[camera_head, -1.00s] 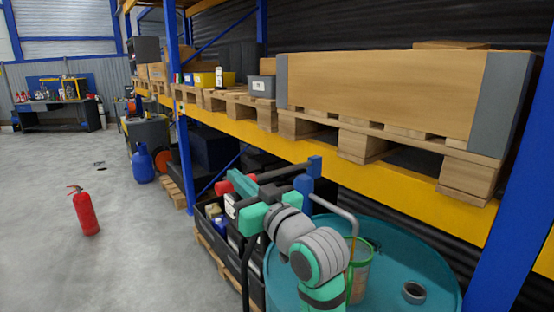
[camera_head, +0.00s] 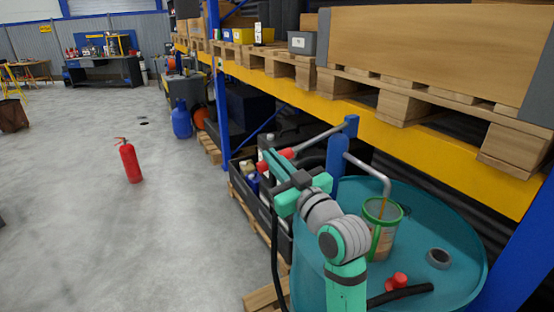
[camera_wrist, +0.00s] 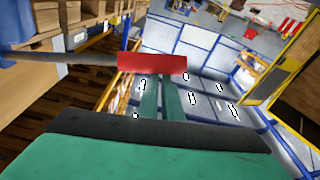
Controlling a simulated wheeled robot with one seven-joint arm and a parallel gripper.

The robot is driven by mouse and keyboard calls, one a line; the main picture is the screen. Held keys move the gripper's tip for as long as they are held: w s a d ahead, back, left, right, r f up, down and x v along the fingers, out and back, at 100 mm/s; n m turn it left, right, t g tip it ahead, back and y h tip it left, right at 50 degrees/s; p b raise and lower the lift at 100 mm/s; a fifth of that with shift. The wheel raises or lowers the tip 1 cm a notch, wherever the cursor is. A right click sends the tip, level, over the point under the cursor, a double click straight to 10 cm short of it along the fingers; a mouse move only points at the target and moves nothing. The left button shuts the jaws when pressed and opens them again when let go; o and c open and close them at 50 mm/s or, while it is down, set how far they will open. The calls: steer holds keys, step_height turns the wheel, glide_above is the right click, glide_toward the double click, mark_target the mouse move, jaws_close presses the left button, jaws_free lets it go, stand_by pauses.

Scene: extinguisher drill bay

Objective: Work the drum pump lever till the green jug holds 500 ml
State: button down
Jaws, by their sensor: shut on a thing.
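The drum pump (camera_head: 338,160) is a blue upright body on the teal drum (camera_head: 455,225). Its grey lever (camera_head: 318,140) slopes down to the left from the blue head to a red grip (camera_head: 289,153). My gripper (camera_head: 280,158) is shut on this grip. In the wrist view the red grip (camera_wrist: 150,62) lies across my two fingers (camera_wrist: 158,98). The grey spout bends down into the clear jug (camera_head: 382,228) with a green rim, standing on the drum. Brownish liquid shows in the jug; its level against any marks cannot be read.
A grey ring (camera_head: 438,258) and a red part (camera_head: 398,280) with a black hose lie on the drum. Racking with a yellow beam (camera_head: 400,130) runs close behind the pump. A red extinguisher (camera_head: 131,162) stands on open floor at left.

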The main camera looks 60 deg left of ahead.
steer(key=shift+w+a+f, duration=0.1)
steer(key=shift+w+f, duration=0.3)
steer(key=shift+f, duration=0.4)
step_height(320, 180, up, 5)
steer(key=s+d+f, duration=0.1)
steer(key=d, duration=0.8)
steer(key=shift+d, duration=0.2)
steer(key=shift+s+a, duration=0.1)
steer(key=shift+s, duration=0.05)
stand_by(0.4)
stand_by(0.5)
